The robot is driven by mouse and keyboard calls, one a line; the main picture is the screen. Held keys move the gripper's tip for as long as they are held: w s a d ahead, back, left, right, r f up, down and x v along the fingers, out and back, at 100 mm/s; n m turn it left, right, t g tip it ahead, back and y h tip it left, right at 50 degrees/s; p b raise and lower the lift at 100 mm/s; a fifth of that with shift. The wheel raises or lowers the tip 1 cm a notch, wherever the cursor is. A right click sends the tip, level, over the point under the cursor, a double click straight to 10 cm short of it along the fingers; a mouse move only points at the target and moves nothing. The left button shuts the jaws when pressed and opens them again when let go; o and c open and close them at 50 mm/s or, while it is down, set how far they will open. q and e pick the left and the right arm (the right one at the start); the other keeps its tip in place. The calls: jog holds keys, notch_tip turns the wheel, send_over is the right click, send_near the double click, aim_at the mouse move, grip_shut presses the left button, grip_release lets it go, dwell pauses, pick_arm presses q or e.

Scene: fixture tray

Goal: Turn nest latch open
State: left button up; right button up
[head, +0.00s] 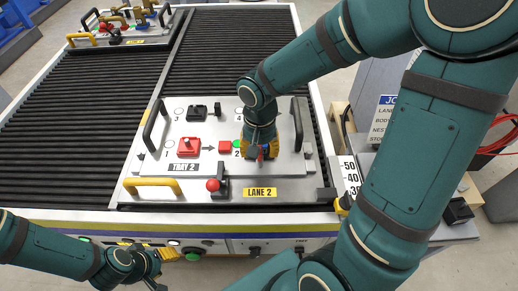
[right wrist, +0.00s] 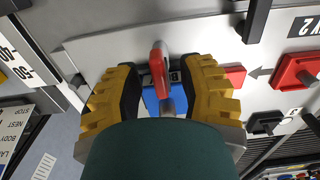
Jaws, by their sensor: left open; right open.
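The red latch lever (right wrist: 158,70) stands between the two yellow fingers of my right gripper (right wrist: 165,92) in the right wrist view. The fingers are open, one on each side of it, with gaps; I see no firm grip. A blue block (right wrist: 152,103) lies under the lever. In the head view my right gripper (head: 260,150) reaches down onto the right part of the tray plate (head: 290,185) and mostly hides the latch. My left gripper (head: 150,268) is open and empty in front of the conveyor, at the lower left, away from the plate.
A red block (head: 188,147) sits at position 1, and a black fixture (head: 197,112) is behind it. A red-knobbed lever (head: 213,186) stands at the plate's front edge, beside a yellow handle (head: 153,184). Black handles flank the plate. Another loaded tray (head: 120,38) is at the far left.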

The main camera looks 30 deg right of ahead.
jog(key=shift+c, duration=0.4)
grip_shut()
jog(key=shift+f+m+b, duration=0.1)
jog(key=shift+m+b, duration=0.5)
jog(key=shift+m, duration=0.2)
jog(key=m+b, duration=0.1)
jog(key=m, duration=0.1)
jog(key=shift+m+b, duration=0.6)
jog(key=shift+m, duration=0.5)
